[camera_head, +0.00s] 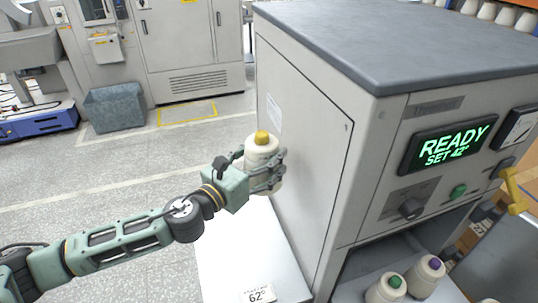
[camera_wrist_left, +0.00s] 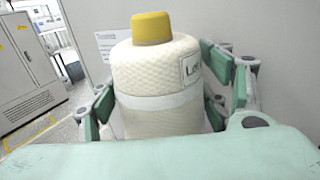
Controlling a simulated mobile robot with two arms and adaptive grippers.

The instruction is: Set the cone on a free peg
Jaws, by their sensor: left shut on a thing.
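A cream cone of yarn with a yellow tip (camera_head: 262,148) is held upright in my left gripper (camera_head: 266,172), beside the side wall of a grey cabinet. In the left wrist view the cone (camera_wrist_left: 160,82) fills the middle, with green finger pads on both sides of it and a partly hidden label on its right. My left gripper is shut on this cone. Two more cones, one with a green tip (camera_head: 387,289) and one with a purple tip (camera_head: 426,276), stand in the opening low in the cabinet. No free peg can be made out. My right gripper does not show.
The grey cabinet (camera_head: 310,130) has a dark top and a display reading READY SET 42°. A yellow handle (camera_head: 515,190) sticks out at the right. Open floor lies left.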

